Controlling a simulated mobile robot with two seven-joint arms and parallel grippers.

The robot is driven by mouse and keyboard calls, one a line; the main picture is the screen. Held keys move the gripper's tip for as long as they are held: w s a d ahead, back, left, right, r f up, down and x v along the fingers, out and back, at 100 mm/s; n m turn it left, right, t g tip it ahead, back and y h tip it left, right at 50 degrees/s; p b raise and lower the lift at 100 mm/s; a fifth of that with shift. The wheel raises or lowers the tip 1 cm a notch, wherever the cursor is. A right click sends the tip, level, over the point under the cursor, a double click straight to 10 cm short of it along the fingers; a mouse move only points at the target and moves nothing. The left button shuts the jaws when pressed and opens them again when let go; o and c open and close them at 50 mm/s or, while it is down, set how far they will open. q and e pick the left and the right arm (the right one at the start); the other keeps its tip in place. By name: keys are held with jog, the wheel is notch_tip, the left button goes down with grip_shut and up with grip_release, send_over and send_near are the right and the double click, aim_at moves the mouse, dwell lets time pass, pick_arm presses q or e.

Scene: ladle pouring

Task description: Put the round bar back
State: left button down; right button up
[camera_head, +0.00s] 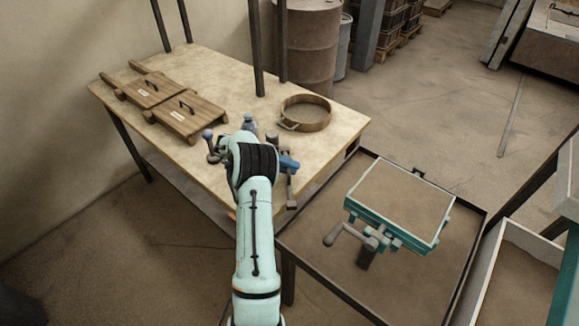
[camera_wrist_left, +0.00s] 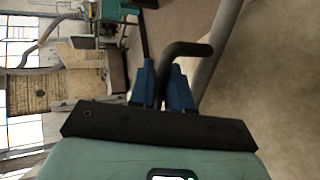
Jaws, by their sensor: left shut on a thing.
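My left gripper (camera_head: 287,163) is over the near right part of the wooden table, at the end of my pale green arm. Its blue fingers also show in the left wrist view (camera_wrist_left: 164,88). They are shut on a dark round bar (camera_wrist_left: 188,48) with a bent end. In the head view most of the bar is hidden by my wrist; a grey piece hanging just below the fingers (camera_head: 291,190) looks like part of it. I cannot tell whether the bar touches the table. My right gripper is not in view.
The wooden table (camera_head: 225,75) holds two wooden boards with handles (camera_head: 190,118), a round sieve-like ring (camera_head: 305,113) and small blue-topped tools (camera_head: 208,135). A teal-framed sand box (camera_head: 400,200) with a crank stands at right on a dark-rimmed tray (camera_head: 320,255). A rusty barrel (camera_head: 308,50) stands behind.

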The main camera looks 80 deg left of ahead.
pick_arm(q)
jog(key=shift+f, duration=0.1)
jog(key=c, duration=1.1)
grip_release()
jog(key=shift+f, duration=0.1)
jog(key=shift+r, duration=0.2)
jog(key=v, duration=1.2)
